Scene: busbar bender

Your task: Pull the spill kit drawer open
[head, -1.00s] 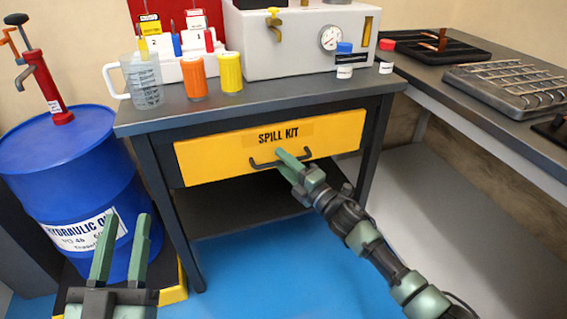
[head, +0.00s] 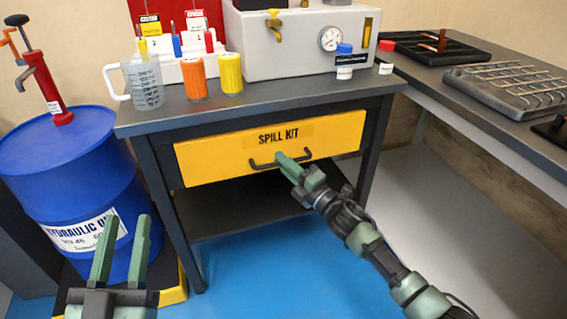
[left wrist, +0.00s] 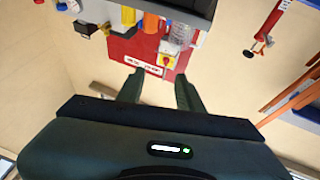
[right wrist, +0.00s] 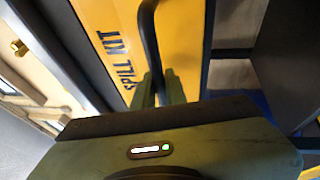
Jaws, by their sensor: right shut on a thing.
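The yellow spill kit drawer (head: 222,158) sits under the grey tabletop, its front close to the table frame; I see no clear gap. Its dark bar handle (head: 262,164) runs across the lower front. My right gripper (head: 290,163) is shut on the handle near its middle, and its fingers hide part of the bar. In the right wrist view the handle (right wrist: 150,40) passes down between the fingers, beside the lettered drawer front (right wrist: 108,45). My left gripper (head: 127,222) is open and empty, low at the left, away from the drawer.
A blue oil drum (head: 70,175) stands left of the table. On the tabletop (head: 290,98) stand a measuring jug (head: 145,82), orange and yellow containers, small bottles and a grey machine (head: 300,45). A side bench (head: 500,105) is at the right. Blue floor (head: 270,260) is clear in front.

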